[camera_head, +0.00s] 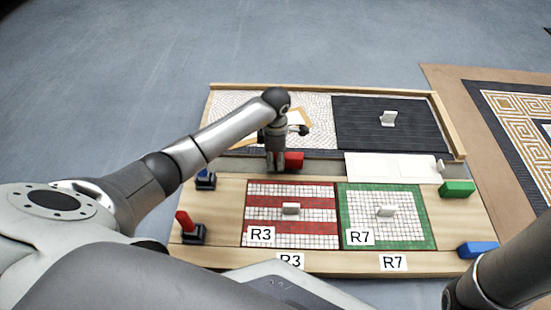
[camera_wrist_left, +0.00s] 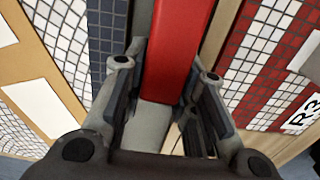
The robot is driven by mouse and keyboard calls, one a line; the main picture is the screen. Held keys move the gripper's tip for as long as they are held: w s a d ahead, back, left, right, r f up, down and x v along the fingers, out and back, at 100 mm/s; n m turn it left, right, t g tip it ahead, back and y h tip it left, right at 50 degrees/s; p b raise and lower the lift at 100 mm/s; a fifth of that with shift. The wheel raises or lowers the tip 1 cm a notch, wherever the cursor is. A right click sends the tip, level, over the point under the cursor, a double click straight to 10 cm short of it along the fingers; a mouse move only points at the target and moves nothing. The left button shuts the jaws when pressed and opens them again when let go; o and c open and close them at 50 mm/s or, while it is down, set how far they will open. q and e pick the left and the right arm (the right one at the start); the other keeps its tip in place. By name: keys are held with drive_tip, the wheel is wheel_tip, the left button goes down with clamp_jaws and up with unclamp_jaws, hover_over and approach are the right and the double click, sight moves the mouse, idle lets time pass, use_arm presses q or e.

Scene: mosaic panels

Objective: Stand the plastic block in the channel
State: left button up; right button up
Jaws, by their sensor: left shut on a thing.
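A red block (camera_head: 294,160) lies at the grey channel (camera_head: 323,168) that runs between the upper and lower panels. My left gripper (camera_head: 276,166) is pointing down at the channel, shut on the red block's left end. In the left wrist view the red block (camera_wrist_left: 178,50) runs between the two fingers of my left gripper (camera_wrist_left: 165,85), its long side stretching away to the top edge. The block looks lying, not upright; whether it touches the channel floor is hidden. My right gripper is out of view; only part of that arm shows at lower right.
A green block (camera_head: 457,188) and a blue block (camera_head: 478,249) lie on the board's right side. White handles stand on the red-striped panel (camera_head: 290,235), green panel (camera_head: 410,235) and dark panel (camera_head: 360,125).

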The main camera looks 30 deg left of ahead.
use_arm(q)
drive_tip(key=shift+f, duration=0.6)
drive_tip(key=o, duration=1)
drive_tip(key=shift+o, duration=0.2)
drive_tip(key=shift+r, duration=0.55)
wheel_tip(320, 180, up, 11)
drive_tip(key=p, duration=0.8)
drive_tip(key=shift+r+p, duration=0.3)
drive_tip(key=shift+p, duration=0.05)
drive_tip(key=shift+r, duration=0.3)
